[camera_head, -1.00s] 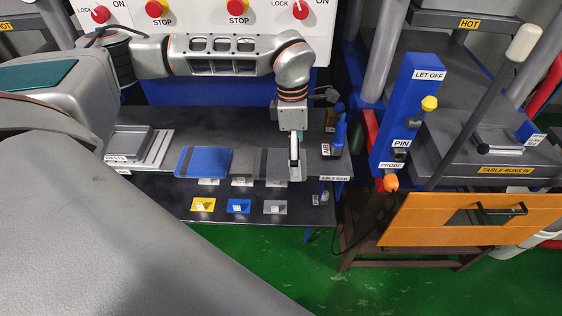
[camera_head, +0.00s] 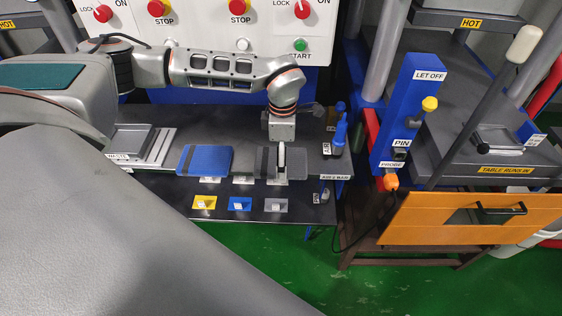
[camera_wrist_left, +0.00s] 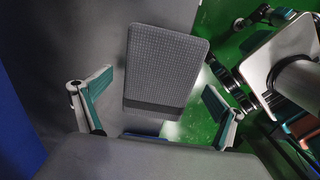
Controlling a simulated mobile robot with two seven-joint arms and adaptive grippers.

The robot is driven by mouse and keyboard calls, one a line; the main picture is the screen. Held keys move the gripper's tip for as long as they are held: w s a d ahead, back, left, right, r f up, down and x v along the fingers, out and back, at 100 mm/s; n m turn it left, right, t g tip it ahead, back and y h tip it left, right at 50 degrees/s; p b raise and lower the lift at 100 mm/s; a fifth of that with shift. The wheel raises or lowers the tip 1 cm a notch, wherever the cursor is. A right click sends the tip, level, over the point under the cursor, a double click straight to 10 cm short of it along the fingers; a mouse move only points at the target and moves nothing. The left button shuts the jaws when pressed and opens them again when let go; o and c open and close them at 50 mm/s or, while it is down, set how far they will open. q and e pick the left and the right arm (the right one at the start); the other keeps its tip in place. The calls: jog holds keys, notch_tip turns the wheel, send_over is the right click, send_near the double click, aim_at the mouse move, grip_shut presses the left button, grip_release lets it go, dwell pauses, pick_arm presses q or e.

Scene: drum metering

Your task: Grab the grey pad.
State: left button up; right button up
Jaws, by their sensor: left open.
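The grey pad (camera_head: 296,164) lies flat on the dark table, right of the blue pad (camera_head: 205,160). In the left wrist view the grey pad (camera_wrist_left: 165,62) shows a textured face with a darker band along its lower end. My left gripper (camera_head: 282,160) points down over the grey pad and covers part of it in the head view. In the left wrist view my left gripper (camera_wrist_left: 158,88) is open, with one finger on each side of the pad and nothing held. Whether the fingertips reach the pad's height is unclear. My right gripper is not in view.
Yellow, blue and grey tags (camera_head: 240,204) sit along the front of the table (camera_head: 150,190). Blue bottles (camera_head: 340,132) stand right of the grey pad. A tray marked waste (camera_head: 135,142) is at the left. A blue post (camera_head: 408,110) rises farther right.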

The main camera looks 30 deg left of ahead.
pick_arm(q)
jog(key=c, duration=1.2)
jog(key=shift+r, duration=0.1)
jog(key=shift+c, duration=0.3)
